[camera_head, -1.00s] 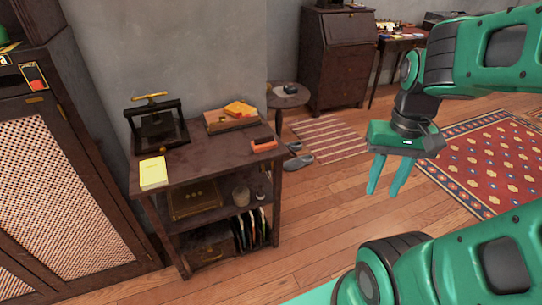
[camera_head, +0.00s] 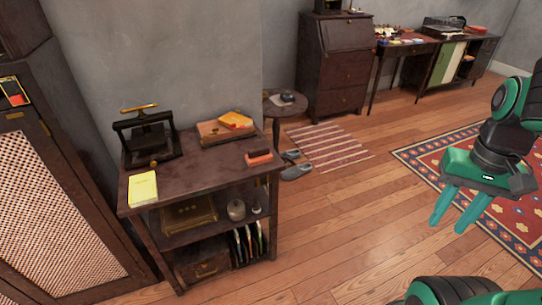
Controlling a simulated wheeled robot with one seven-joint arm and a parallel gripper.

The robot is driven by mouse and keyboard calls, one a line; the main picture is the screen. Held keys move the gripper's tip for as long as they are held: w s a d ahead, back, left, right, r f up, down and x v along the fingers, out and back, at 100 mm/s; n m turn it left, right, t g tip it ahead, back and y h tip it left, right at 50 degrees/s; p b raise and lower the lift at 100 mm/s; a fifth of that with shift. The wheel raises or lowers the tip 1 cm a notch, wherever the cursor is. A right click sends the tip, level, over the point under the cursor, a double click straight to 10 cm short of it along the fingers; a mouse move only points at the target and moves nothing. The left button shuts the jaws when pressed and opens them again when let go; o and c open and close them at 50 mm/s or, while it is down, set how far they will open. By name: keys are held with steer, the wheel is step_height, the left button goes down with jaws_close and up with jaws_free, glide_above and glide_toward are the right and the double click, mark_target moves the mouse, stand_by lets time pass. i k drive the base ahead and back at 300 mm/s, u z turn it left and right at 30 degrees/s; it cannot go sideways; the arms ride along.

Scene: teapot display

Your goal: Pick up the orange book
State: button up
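An orange book (camera_head: 235,120) lies on top of a larger brown book or case (camera_head: 214,131) near the back right of a dark wooden shelf table (camera_head: 200,168). My gripper (camera_head: 448,226) is at the right of the view, above the floor and the red rug's edge. Its two green fingers point down and stand apart, with nothing between them. It is well to the right of the table and away from the book.
A yellow book or pad (camera_head: 143,188) lies at the table's front left, with a black press (camera_head: 149,139) behind it. A small orange-red object (camera_head: 259,157) sits near the right edge. A round side table (camera_head: 285,104) and slippers (camera_head: 296,171) are beyond. Floor right of the table is open.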

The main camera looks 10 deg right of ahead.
mark_target(230, 117)
steer(key=z, duration=0.05)
steer(key=i, duration=1)
steer(key=u, duration=0.05)
